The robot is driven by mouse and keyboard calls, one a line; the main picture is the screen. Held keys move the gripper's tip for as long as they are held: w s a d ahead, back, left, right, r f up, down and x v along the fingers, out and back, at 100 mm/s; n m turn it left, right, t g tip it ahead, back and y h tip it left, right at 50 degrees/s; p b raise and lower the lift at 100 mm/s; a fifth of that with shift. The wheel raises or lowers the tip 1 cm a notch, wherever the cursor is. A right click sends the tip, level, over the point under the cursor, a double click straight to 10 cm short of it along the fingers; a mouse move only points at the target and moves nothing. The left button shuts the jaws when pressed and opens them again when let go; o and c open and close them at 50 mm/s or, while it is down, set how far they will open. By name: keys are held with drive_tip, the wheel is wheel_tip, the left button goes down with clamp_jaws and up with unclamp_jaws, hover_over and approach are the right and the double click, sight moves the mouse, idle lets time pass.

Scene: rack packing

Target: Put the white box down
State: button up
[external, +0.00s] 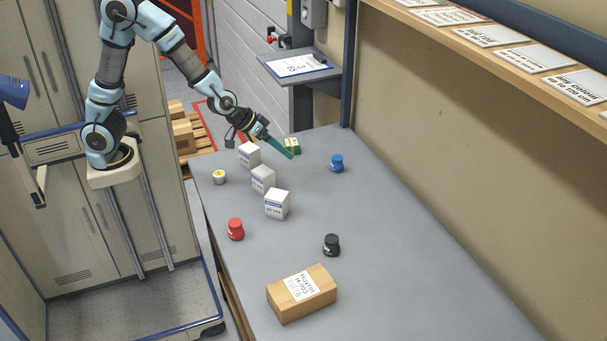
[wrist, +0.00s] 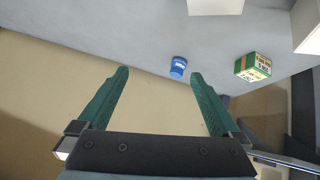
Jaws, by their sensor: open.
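Three white boxes stand apart on the grey table: one at the back (external: 249,155), one in the middle (external: 263,179) and one nearer the front (external: 277,204). I cannot tell which is the task's white box. My gripper (external: 288,151) is above the table at its far end, to the right of the back white box. In the wrist view my gripper (wrist: 160,73) is open, with nothing between its green fingers. Parts of two white boxes show there, at the top edge (wrist: 215,5) and the right edge (wrist: 308,25).
A small green box (external: 294,142) is close to my fingers. A blue jar (external: 337,163), yellow-topped jar (external: 219,177), red jar (external: 236,229) and black jar (external: 331,244) stand around the table (external: 420,290). A brown carton (external: 303,297) lies in front. A wall shelf (external: 450,32) runs along the right.

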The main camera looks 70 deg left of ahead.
drive_tip(key=s+a+f+m+g+y, duration=0.1)
drive_tip(key=s+a+g, duration=0.2)
drive_tip(key=s+a, duration=0.6)
drive_tip(key=s+a+f+m+g+y, duration=0.1)
drive_tip(key=s+a+f+g, duration=0.1)
drive_tip(key=s+a, duration=0.7)
drive_tip(key=shift+s+f+g, duration=0.25)
drive_tip(key=shift+s+g, duration=0.35)
drive_tip(key=shift+g, duration=0.2)
drive_tip(key=shift+a+r, duration=0.1)
drive_tip(key=shift+r+p, duration=0.25)
drive_tip(key=shift+p, duration=0.15)
